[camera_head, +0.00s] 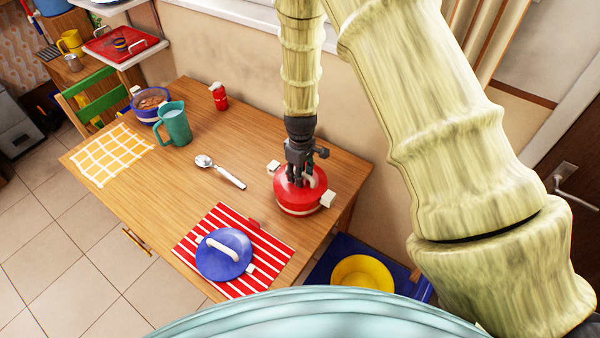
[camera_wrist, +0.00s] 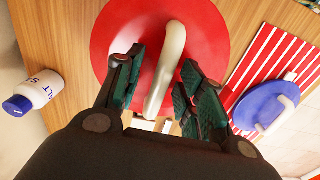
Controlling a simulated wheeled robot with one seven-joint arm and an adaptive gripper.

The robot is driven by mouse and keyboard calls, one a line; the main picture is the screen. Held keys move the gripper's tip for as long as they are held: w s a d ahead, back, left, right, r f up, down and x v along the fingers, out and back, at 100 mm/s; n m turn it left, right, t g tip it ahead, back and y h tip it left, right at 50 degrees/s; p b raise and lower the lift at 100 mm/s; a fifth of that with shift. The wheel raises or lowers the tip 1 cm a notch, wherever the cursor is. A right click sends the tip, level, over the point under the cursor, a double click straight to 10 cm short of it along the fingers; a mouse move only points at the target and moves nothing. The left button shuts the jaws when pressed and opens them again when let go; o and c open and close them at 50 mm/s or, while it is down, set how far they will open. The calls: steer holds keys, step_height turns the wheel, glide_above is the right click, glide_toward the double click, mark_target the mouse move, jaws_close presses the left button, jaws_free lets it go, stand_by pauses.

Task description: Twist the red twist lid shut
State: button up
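The red twist lid (camera_head: 290,182) sits on a pot with cream side handles (camera_head: 328,199) near the table's right end. In the wrist view the lid (camera_wrist: 112,32) fills the upper middle, with a curved cream handle (camera_wrist: 167,70) across it. My gripper (camera_head: 303,172) points down at the lid from above. In the wrist view my gripper's dark fingers (camera_wrist: 160,82) stand on both sides of the handle, apart, with small gaps showing. The lid's underside and the pot's rim are hidden, so I cannot tell how tightly it sits.
A blue lid (camera_head: 222,258) lies on a red striped cloth (camera_head: 262,228) in front. A spoon (camera_head: 222,172), teal jug (camera_head: 174,125), blue bowl (camera_head: 150,112) and red shaker (camera_head: 219,97) stand farther left. A salt bottle (camera_wrist: 40,90) shows in the wrist view. The wall is close behind.

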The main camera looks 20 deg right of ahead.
step_height(320, 180, up, 12)
stand_by(0.7)
